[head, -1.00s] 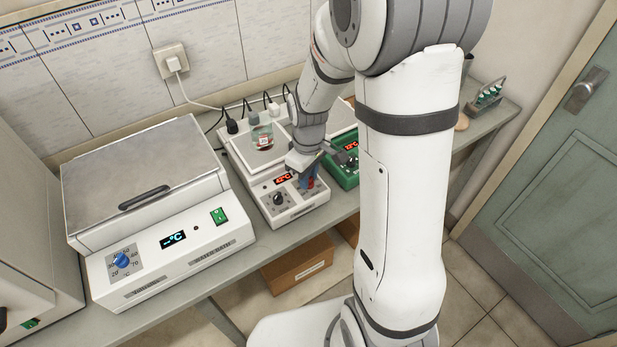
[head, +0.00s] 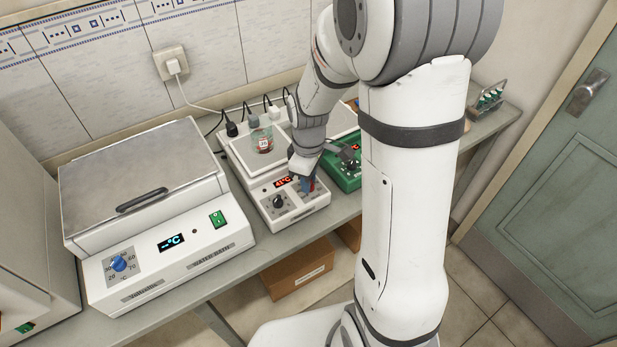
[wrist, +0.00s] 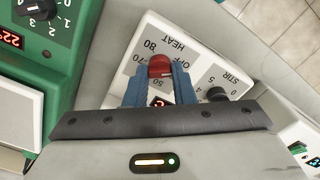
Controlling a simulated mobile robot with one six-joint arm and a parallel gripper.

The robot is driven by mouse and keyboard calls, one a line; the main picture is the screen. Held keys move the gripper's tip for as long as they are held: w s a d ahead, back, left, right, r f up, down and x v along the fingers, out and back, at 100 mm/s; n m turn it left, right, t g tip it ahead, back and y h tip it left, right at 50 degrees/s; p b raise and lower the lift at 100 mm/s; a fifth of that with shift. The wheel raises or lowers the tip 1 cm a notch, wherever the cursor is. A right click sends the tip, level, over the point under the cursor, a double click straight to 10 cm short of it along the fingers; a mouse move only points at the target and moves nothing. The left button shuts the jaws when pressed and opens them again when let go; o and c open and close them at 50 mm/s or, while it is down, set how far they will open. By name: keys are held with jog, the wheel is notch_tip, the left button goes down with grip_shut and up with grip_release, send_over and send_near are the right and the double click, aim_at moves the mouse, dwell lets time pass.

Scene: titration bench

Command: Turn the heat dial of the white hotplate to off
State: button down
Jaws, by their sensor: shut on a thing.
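The white hotplate (head: 300,215) stands on the bench in the middle of the head view, with a red-digit display (head: 283,183) that seems to read 41°C. Its red heat dial (wrist: 160,66) shows in the wrist view beside the HEAT lettering, with OFF, 80, 70 and 50 marks around it. My gripper (wrist: 160,75) is shut on the red dial, one blue finger on each side. In the head view my gripper (head: 307,186) hides most of the dial. I cannot tell which mark the dial points to. The black stir knob (wrist: 217,93) is apart from the fingers.
A glass bottle (head: 262,138) with reddish liquid stands on the hotplate's top. A green hotplate (head: 343,171) stands close on the right. A white water bath (head: 150,210) with a blue dial is on the left. Cables run behind, and a cardboard box (head: 298,268) is below the bench.

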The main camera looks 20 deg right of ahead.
jog(key=c, duration=1.2)
grip_release()
jog(key=shift+r, duration=3.9)
